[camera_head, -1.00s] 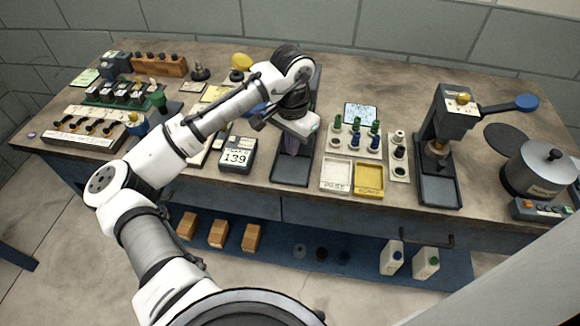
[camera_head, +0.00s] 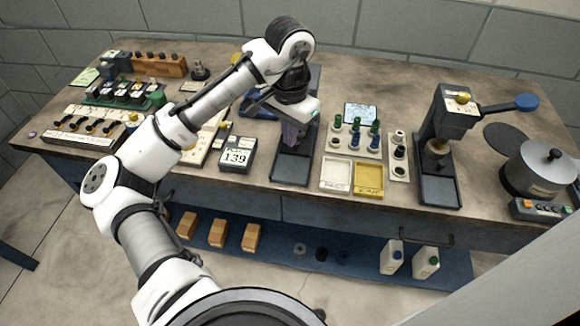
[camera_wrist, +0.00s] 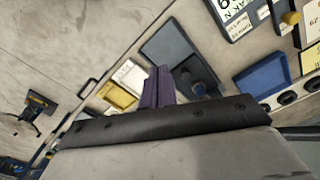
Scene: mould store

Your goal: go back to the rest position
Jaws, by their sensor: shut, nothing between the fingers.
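My gripper (camera_head: 290,140) hangs from my arm over the bench, above the dark tray of a press-like stand (camera_head: 292,168). Its purple fingers are together with nothing between them. In the wrist view the shut fingers (camera_wrist: 160,86) point over the bench, with the dark tray (camera_wrist: 165,45) just beyond them. The gripper appears to be above the bench, apart from the things on it. Part of the stand behind my gripper is hidden by my arm.
A white tray (camera_head: 336,174) and a yellow tray (camera_head: 369,180) lie right of my gripper, near a rack of green and blue pieces (camera_head: 354,138). A display reading 139 (camera_head: 237,156) sits left. Farther right are another press (camera_head: 440,190) and a lidded pot (camera_head: 540,170).

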